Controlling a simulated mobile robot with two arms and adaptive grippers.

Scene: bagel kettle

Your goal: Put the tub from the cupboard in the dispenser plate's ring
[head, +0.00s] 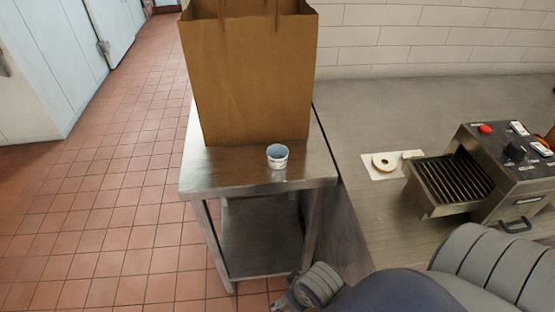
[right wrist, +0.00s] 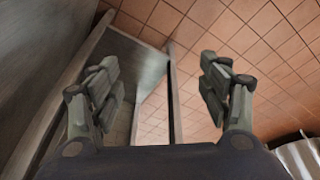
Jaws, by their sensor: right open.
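My left gripper is not in view.
The tall paper bag (head: 250,75) fills much of the steel table (head: 225,173). A steel machine (head: 500,165) with a slatted tray stands on the grey counter (head: 420,95) at right. Pale cabinets (head: 50,50) stand at far left. The tiled floor (head: 110,210) is clear.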

